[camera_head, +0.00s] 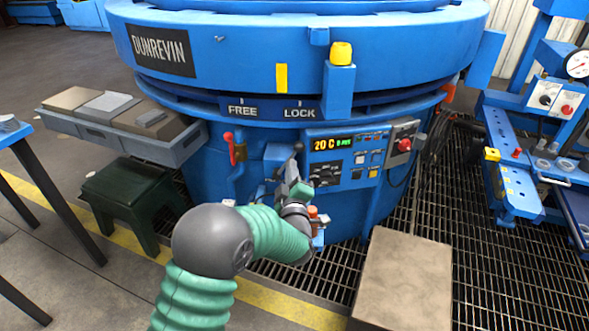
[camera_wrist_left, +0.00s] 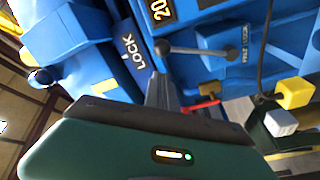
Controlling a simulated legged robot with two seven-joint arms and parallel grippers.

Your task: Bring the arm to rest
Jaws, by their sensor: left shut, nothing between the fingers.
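My left arm comes in from the bottom of the head view, and its gripper (camera_head: 292,168) is in front of the blue pit furnace (camera_head: 420,58), just left of the control panel (camera_head: 345,160). In the left wrist view the narrow grey fingers (camera_wrist_left: 162,92) are together with nothing between them. A dark ball-ended lever (camera_wrist_left: 163,47) shows just beyond the fingertips in that view. I cannot tell whether they touch. My right gripper is in neither view.
A grey tray bench (camera_head: 190,146) and a dark green stool (camera_head: 130,193) stand left. A tan box top (camera_head: 405,275) is at the lower right. A blue press frame (camera_head: 515,185) stands at the right. Open grating (camera_head: 490,265) lies between.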

